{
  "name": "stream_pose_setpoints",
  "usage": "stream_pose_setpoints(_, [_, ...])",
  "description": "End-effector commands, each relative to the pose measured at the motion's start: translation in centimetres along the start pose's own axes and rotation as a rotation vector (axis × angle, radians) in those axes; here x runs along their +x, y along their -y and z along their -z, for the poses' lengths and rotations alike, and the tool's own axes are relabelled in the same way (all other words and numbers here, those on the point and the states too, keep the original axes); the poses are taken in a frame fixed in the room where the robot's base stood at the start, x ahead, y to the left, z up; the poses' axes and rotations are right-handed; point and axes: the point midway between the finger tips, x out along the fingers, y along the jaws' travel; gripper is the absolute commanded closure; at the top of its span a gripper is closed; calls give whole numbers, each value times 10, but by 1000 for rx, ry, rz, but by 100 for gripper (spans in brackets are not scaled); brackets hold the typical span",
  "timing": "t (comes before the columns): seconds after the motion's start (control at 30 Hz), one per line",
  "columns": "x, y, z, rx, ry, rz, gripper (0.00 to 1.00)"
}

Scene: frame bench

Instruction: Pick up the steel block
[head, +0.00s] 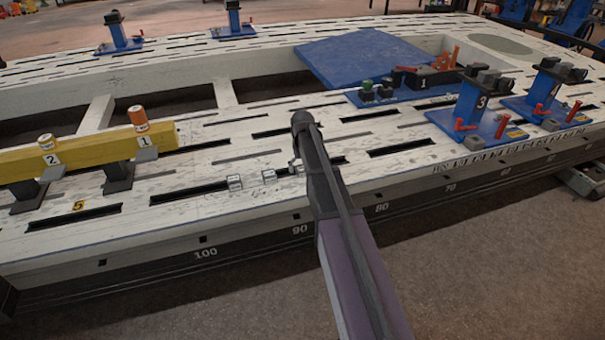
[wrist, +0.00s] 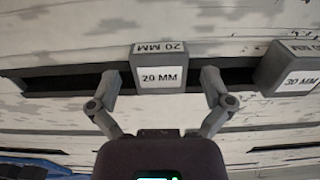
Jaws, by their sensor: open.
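A grey block labelled 20 MM (wrist: 158,76) sits at a dark slot in the white bench top, between the two fingers of my gripper (wrist: 160,88) in the wrist view. The fingers are spread, with a gap to the block on each side. A second grey block labelled 30 MM (wrist: 293,72) is to the right, partly cut off by the picture edge. In the head view my gripper (head: 297,166) is low over the bench, and small grey blocks (head: 269,176) (head: 235,182) stand to its left. The block at the gripper is mostly hidden there.
The slotted white bench (head: 200,215) has an open well at the back. Blue fixtures (head: 470,110) and a blue plate (head: 365,57) stand to the right and back. The bench's front edge runs close by.

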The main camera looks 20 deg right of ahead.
Motion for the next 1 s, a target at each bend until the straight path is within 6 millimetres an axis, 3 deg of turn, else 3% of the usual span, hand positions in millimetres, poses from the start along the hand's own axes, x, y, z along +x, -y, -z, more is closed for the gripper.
stream_pose_setpoints(0.5, [0,0,0,0,0,0,3])
stream_pose_setpoints(0.8, [0,0,0,0,0,0,92])
stream_pose_setpoints(1.0, [0,0,0,0,0,0,96])
